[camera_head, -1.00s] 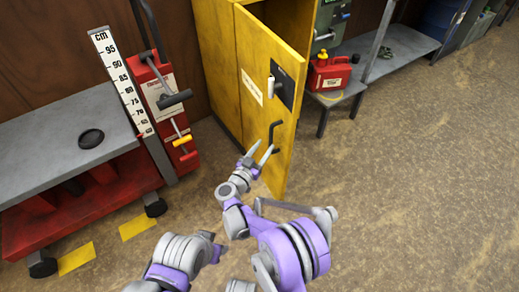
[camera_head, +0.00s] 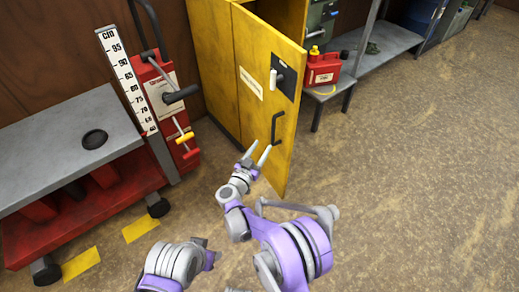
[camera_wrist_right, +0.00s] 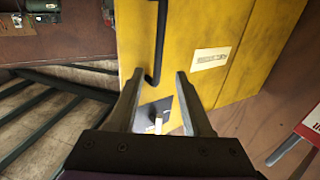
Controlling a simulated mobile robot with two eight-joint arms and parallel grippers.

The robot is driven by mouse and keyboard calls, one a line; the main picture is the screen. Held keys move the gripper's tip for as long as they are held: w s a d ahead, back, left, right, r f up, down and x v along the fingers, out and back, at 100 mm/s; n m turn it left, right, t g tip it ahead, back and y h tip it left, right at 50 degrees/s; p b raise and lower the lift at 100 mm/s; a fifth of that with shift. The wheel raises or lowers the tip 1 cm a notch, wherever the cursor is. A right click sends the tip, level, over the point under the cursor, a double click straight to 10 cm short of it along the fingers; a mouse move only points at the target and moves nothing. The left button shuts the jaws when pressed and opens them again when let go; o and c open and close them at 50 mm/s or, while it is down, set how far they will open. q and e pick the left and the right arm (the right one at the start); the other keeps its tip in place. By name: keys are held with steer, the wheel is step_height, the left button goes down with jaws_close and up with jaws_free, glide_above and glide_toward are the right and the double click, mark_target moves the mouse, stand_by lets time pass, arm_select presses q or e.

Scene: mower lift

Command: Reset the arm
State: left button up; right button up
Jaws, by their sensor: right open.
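My right gripper (camera_head: 256,155) is open and empty in front of the yellow cabinet door, just below its dark handle (camera_head: 277,128). In the right wrist view the two fingers of this gripper (camera_wrist_right: 162,100) stand apart with nothing between them, and the handle (camera_wrist_right: 157,45) shows beyond them. I cannot tell whether a finger touches the door. My left arm (camera_head: 178,265) shows at the bottom of the head view, and its jaws cannot be made out. The yellow door (camera_head: 268,90) stands partly open.
A grey-topped red cart (camera_head: 60,140) with a black disc (camera_head: 94,139) stands at the left, beside a height scale (camera_head: 127,80) and a red lift (camera_head: 160,95). A red fuel can (camera_head: 322,69) sits on a low bench. The floor to the right is clear.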

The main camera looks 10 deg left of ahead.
steer(key=shift+r, duration=0.1)
stand_by(0.3)
steer(key=d+r+n+y, duration=0.2)
steer(key=d+r+y, duration=0.15)
steer(key=r, duration=0.35)
steer(key=d+r+n+y, duration=0.3)
steer(key=r+y, duration=0.1)
steer(key=r, duration=0.4)
steer(key=s+d+f+m+g+h, duration=0.1)
steer(key=s+d+f+g, duration=0.45)
steer(key=s, duration=0.75)
steer(key=s+d+f+g+h, duration=0.1)
steer(key=s+d+f+g, duration=0.15)
steer(key=s+d, duration=0.85)
steer(key=s+d+f+m+g+h, duration=0.1)
steer(key=s+d+f+g, duration=0.35)
steer(key=s, duration=1.05)
arm_select(q)
step_height(320, 180, up, 27)
steer(key=w+t+p, duration=0.1)
steer(key=p, duration=2.2)
steer(key=shift+p, duration=0.4)
arm_select(e)
step_height(320, 180, up, 29)
steer(key=d, duration=0.1)
steer(key=shift+w+d, duration=0.25)
steer(key=shift+w, duration=0.1)
